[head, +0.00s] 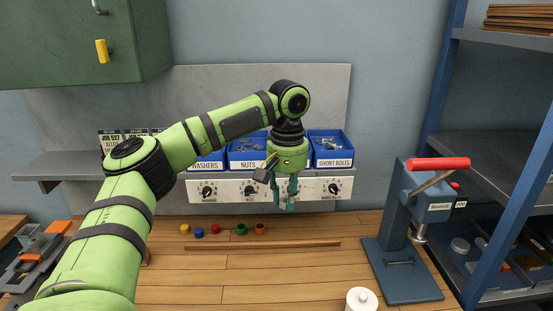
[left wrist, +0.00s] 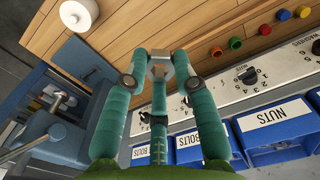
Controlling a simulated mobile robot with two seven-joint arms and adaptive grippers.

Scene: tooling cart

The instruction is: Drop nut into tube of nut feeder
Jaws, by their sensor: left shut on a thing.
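My left gripper (head: 284,203) hangs fingers-down in front of the dial panel, above the wooden bench. In the left wrist view its teal fingers (left wrist: 160,68) are closed together on a small grey metal nut (left wrist: 158,73). The nut is partly hidden by the fingertips, and I cannot make it out in the head view. I cannot clearly identify the nut feeder or its tube. The blue nuts bin (head: 246,153) stands on the shelf behind the gripper, and it also shows in the left wrist view (left wrist: 290,136). My right gripper is not in view.
A blue press (head: 405,285) with a red handle stands on the right beside a blue-framed rack (head: 448,80). A white lidded container (head: 361,299) stands at the front. Small coloured pieces and a wooden strip (head: 263,246) lie on the bench (head: 225,275).

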